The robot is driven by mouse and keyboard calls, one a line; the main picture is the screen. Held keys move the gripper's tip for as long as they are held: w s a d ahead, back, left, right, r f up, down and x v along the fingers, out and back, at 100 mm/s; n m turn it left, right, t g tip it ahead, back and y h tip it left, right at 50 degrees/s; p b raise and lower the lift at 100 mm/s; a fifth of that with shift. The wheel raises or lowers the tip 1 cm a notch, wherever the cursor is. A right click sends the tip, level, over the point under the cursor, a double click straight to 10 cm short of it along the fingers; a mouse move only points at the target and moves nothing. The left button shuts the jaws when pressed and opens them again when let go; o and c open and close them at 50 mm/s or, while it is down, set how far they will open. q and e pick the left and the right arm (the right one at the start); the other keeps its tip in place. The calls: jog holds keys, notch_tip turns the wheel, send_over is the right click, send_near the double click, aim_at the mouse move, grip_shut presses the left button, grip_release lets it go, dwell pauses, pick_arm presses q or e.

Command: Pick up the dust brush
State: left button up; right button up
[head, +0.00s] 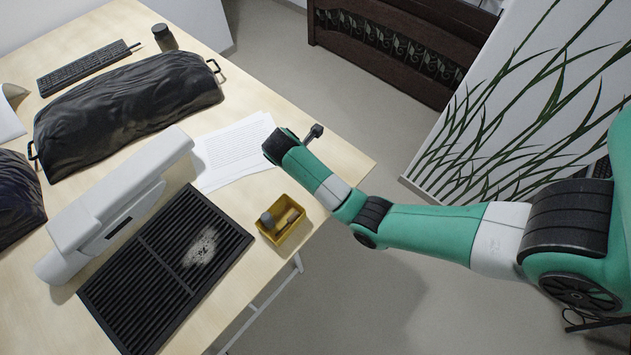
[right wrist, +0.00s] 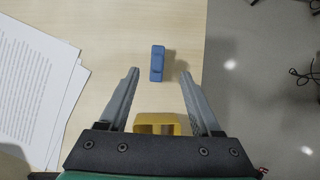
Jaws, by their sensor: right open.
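My right gripper (right wrist: 159,74) is open, its two grey fingers apart and empty above the table. A small blue object (right wrist: 157,63) lies on the table in line with the gap between the fingertips; I cannot tell whether it is the dust brush. A yellow bin (head: 284,236) stands near the table's right edge, with a grey piece (head: 267,219) and a dark, stick-like piece (head: 291,215) in it; neither is clearly a brush. The bin (right wrist: 157,118) also shows in the right wrist view, partly hidden by the gripper's body. My left gripper is not in view.
A black slatted grille (head: 140,335) with a pale dust patch (head: 201,247) lies left of the bin. A long white unit (head: 120,200) stands beside it. Paper sheets (head: 230,152) lie behind. A black covered bundle (head: 125,108) is farther back. The table edge is close on the right.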

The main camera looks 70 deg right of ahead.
jog(key=b+x, duration=0.1)
jog(key=x, duration=0.2)
jog(key=shift+w+a+b, duration=0.1)
jog(key=shift+a+b, duration=0.05)
jog(key=shift+b, duration=0.15)
jog(key=shift+d+f, duration=0.25)
jog(key=shift+d, duration=0.05)
jog(key=shift+s+d+f, duration=0.15)
jog(key=shift+s+f, duration=0.1)
jog(key=shift+f, duration=0.2)
jog(key=shift+w+x, duration=0.1)
jog(key=shift+x, duration=1.25)
jog(key=shift+w+x, duration=0.15)
jog(key=shift+x, duration=1.15)
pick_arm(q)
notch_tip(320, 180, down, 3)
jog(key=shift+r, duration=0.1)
pick_arm(e)
jog(key=shift+d, duration=0.1)
grip_shut()
